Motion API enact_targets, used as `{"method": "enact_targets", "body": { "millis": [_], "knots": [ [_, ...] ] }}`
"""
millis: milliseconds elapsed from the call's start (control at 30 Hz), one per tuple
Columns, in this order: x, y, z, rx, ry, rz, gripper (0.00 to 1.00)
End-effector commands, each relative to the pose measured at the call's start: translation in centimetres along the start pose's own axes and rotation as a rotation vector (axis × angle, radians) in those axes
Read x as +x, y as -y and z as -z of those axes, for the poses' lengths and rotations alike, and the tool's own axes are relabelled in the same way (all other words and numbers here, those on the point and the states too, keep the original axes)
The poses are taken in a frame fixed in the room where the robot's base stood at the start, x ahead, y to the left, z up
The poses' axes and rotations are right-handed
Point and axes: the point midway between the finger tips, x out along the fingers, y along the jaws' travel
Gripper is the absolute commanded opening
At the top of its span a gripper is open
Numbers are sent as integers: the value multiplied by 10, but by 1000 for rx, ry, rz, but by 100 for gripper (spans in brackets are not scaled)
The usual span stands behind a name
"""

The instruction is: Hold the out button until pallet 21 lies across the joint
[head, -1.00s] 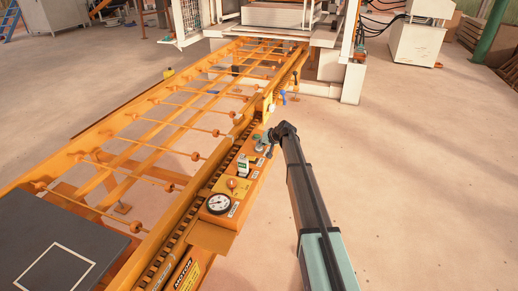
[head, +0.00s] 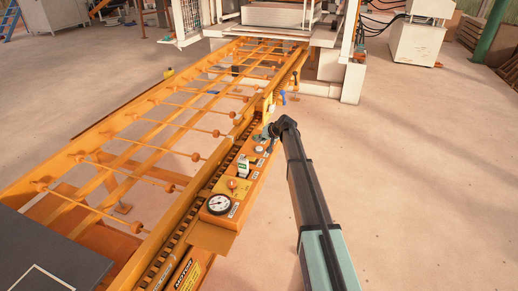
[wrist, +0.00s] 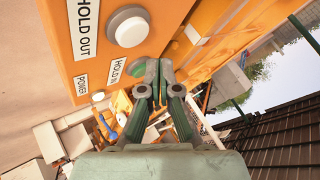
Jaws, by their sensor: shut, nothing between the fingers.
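A dark flat slab with a white outlined square (head: 60,247) lies on the orange roller track at the lower left of the head view, partly cut off. No number shows on it. My gripper (wrist: 158,65) is shut and empty, at the control panel (head: 232,185) beside the track. In the wrist view, the white button (wrist: 127,27) beside the HOLD OUT label (wrist: 85,28) is clear of the fingers. The fingertips overlap the green button (wrist: 137,68) beside the HOLD IN label (wrist: 117,72); I cannot tell whether they touch it.
The orange roller track (head: 160,125) runs up to the press (head: 280,14) at the top. A round gauge (head: 218,204) sits on the panel's near end. A POWER label (wrist: 82,80) shows in the wrist view.

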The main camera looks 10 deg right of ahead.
Motion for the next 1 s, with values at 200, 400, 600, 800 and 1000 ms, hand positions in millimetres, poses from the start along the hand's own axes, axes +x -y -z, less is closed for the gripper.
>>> {"method": "enact_targets", "body": {
  "millis": [200, 400, 600, 800, 1000],
  "knots": [
    [-16, 11, 11, -1, 0, 0, 0],
    [-22, 16, 16, -1, 0, 0, 0],
    [-22, 16, 16, -1, 0, 0, 0],
    [-22, 16, 16, -1, 0, 0, 0],
    [-22, 16, 16, -1, 0, 0, 0]
  ]
}}
